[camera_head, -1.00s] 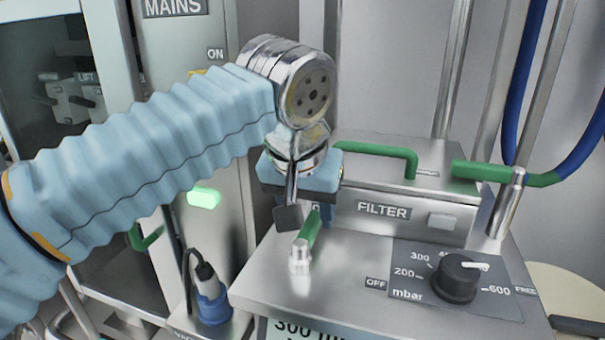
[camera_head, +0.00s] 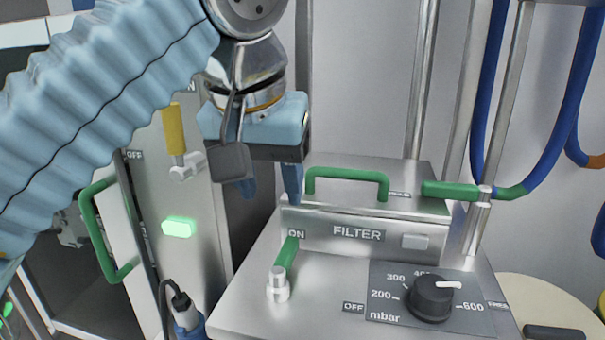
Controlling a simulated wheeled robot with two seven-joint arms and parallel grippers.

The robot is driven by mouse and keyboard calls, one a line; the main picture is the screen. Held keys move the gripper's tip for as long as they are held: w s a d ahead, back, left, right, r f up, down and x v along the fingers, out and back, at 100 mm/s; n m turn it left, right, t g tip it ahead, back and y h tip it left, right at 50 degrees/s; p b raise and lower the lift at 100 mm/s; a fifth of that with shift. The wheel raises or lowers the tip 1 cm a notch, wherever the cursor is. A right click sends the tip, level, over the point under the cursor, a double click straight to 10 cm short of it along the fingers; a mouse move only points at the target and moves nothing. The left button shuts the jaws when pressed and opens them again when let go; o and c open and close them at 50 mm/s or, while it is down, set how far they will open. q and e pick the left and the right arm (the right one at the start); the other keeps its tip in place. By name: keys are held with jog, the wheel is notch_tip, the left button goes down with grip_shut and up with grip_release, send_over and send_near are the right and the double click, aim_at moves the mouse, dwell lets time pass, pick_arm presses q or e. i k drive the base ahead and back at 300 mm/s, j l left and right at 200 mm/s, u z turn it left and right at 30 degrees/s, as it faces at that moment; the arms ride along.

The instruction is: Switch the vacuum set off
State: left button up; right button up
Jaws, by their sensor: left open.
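The vacuum set (camera_head: 240,312) is a steel box with a FILTER housing (camera_head: 325,231) behind its top. Its green-handled lever (camera_head: 287,256) lies on the top, its handle pointing back toward the ON label (camera_head: 297,234). The OFF label (camera_head: 353,307) is to the right of the lever's pivot. My left gripper (camera_head: 270,188) is open and empty, with its fingers pointing down. In the picture it is above the lever and apart from it, left of the filter housing. My right gripper is not in view.
A black mbar knob (camera_head: 430,299) sits right of the lever. A green handle (camera_head: 347,174) stands on the filter housing. At left are a cabinet with a yellow-handled switch (camera_head: 174,130), a lit green lamp (camera_head: 179,227) and a green door handle (camera_head: 95,235). Blue hoses (camera_head: 575,95) hang at right.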

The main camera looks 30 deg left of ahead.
aim_at(278, 286)
jog(key=k+l, duration=0.2)
jog(key=k, duration=0.3)
jog(key=k+l, duration=0.2)
jog(key=k, duration=0.25)
